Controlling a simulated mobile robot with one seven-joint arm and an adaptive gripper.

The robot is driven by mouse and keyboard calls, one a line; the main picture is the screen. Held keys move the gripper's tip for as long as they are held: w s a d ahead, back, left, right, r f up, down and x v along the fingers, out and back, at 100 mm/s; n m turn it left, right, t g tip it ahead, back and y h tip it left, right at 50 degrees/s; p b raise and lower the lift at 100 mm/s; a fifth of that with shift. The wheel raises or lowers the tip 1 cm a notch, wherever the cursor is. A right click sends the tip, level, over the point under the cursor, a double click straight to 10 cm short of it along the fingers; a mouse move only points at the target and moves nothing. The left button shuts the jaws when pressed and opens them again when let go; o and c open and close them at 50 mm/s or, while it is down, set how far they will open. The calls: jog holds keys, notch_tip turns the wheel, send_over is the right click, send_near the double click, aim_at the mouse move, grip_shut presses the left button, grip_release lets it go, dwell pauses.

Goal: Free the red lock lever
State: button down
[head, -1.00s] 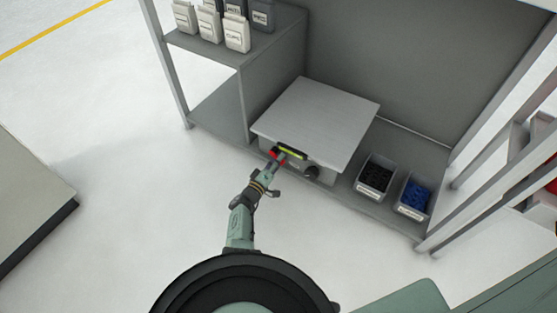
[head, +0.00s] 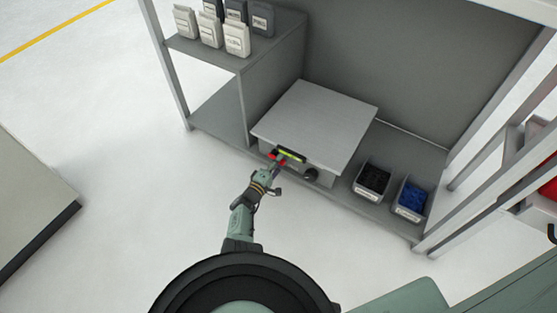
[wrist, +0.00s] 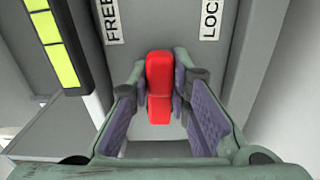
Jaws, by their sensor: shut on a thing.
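The red lock lever (wrist: 159,88) stands in the middle of the wrist view, on the grey front of the box. A FREE label (wrist: 110,18) is above it to the left and a LOCK label (wrist: 211,18) above it to the right. The lever points between the two labels. My gripper (wrist: 159,100) has its fingertips closed on both sides of the lever. In the head view my gripper (head: 278,165) is at the front of the grey box (head: 318,122), where a little red shows beside it.
A yellow-green striped handle (head: 289,155) and a dark knob (head: 311,174) are on the box front. Bins of black parts (head: 371,181) and blue parts (head: 412,198) stand to the right. Several containers (head: 236,38) sit on the upper left shelf. The floor in front is clear.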

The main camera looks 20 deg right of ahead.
jog(key=n, duration=0.1)
jog(key=r+n+p, duration=0.1)
jog(key=n, duration=0.2)
jog(key=shift+w+a+r+n, duration=0.1)
jog(key=shift+r+n, duration=0.2)
jog(key=shift+n, duration=0.1)
jog(key=shift+w+a+r+n+p, duration=0.1)
jog(key=shift+r+n+p, duration=0.1)
jog(key=shift+n, duration=0.6)
jog(key=shift+w+a+r+n+p, duration=0.15)
jog(key=shift+n+p, duration=0.1)
jog(key=shift+n, duration=0.55)
jog(key=shift+w+r+n+p, duration=0.1)
jog(key=shift+r+n+p, duration=0.1)
jog(key=shift+n, duration=0.6)
jog(key=c, duration=1.5)
grip_release()
